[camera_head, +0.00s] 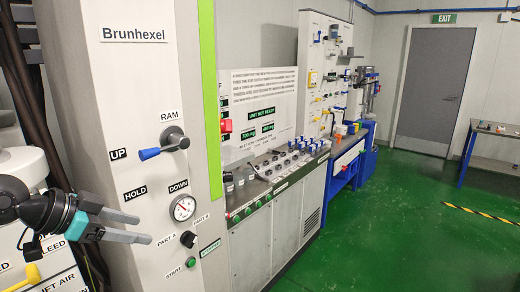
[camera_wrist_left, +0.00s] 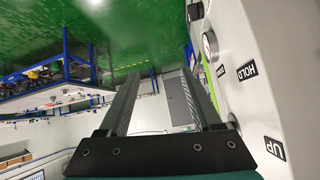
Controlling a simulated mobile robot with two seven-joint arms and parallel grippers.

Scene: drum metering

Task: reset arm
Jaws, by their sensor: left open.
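My left gripper (camera_head: 145,228) is at the lower left of the head view, in front of the Brunhexel machine's white panel (camera_head: 85,95). Its two fingers are apart with nothing visible between them. It is below the HOLD label (camera_head: 134,193) and left of the pressure gauge (camera_head: 183,208). In the left wrist view the open fingers (camera_wrist_left: 160,72) extend away from the camera, beside the panel. The RAM lever (camera_head: 160,147) is above the gripper and apart from it; its blue handle points left toward the UP label (camera_head: 118,154). My right gripper is not in view.
A black knob (camera_head: 188,239) and green START button (camera_head: 191,263) are low on the panel. A control bench (camera_head: 275,195) and blue workbench (camera_head: 345,165) run along the wall. A side table (camera_head: 495,145) stands far right. The green floor (camera_head: 400,230) is mostly clear.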

